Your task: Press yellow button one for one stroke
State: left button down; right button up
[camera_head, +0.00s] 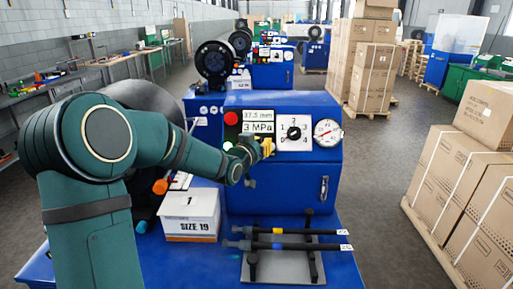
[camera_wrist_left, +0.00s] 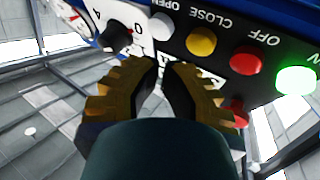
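The nearest blue crimper (camera_head: 285,185) carries a control panel with a display, a dial and a gauge. The yellow CLOSE button (camera_wrist_left: 201,41) shows in the wrist view, between the white OPEN button (camera_wrist_left: 162,26) and the red OFF button (camera_wrist_left: 246,60). In the head view my left arm and gripper cover this button row. My left gripper (camera_head: 268,147) is at the panel, its fingers (camera_wrist_left: 165,66) drawn together with only a narrow gap and nothing held. In the wrist picture the tips sit just below and left of the yellow button; contact cannot be told. My right gripper is out of view.
The green ON button (camera_wrist_left: 297,80) is lit. A white SIZE 19 box (camera_head: 190,215) and a tray (camera_head: 285,268) with two dark hoses (camera_head: 290,246) stand on the blue bench before the crimper. Stacked cartons (camera_head: 465,185) stand right; other machines stand behind.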

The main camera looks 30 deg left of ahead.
pick_arm(q)
jog(key=shift+s+d+r, duration=0.45)
jog(key=shift+s+r, duration=0.1)
jog(key=shift+s, duration=0.2)
jog(key=shift+s+d+r, duration=0.45)
jog(key=shift+s+r, duration=0.1)
jog(key=shift+s, duration=0.15)
dwell(1.6)
